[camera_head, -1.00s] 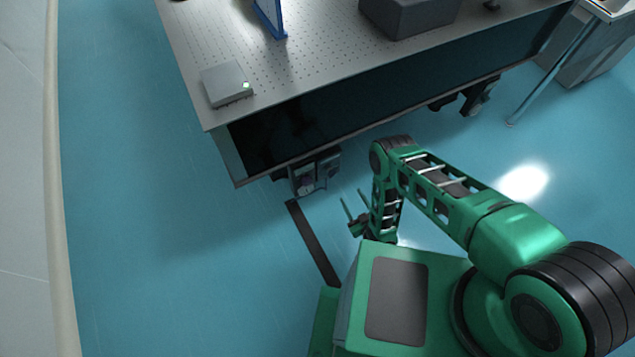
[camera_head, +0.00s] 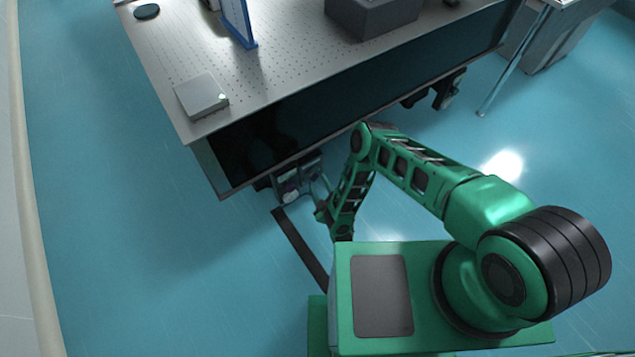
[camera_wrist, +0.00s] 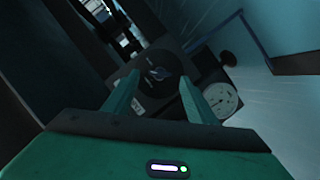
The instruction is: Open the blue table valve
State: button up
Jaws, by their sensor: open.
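My gripper (camera_wrist: 160,83) is open, with one green finger on each side of the handle in the picture. I cannot tell whether the fingertips reach it. In the head view, the valve unit (camera_head: 290,187) hangs below the near left corner of the optical table (camera_head: 160,75). My gripper (camera_head: 322,190) is just right of the unit there, its fingers hard to make out.
A round white gauge (camera_wrist: 222,98) and a dark knob sit right of the dial. The table's lower edge overhangs the valve unit. A grey box (camera_head: 201,96) and a blue-framed panel (camera_head: 238,22) stand on the table. Blue floor is clear at the left.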

aim_at(317, 178)
jog(key=shift+x, duration=1.65)
jog(key=c, duration=1.1)
jog(key=shift+d, duration=0.1)
jog(key=shift+w+d+r+m+g+y, duration=0.15)
jog(key=shift+m+g+y, duration=0.55)
jog(key=shift+m, duration=0.8)
jog(key=shift+w+d+r+m+g+y, duration=0.15)
jog(key=shift+m+g+y, duration=0.55)
jog(key=shift+m, duration=0.8)
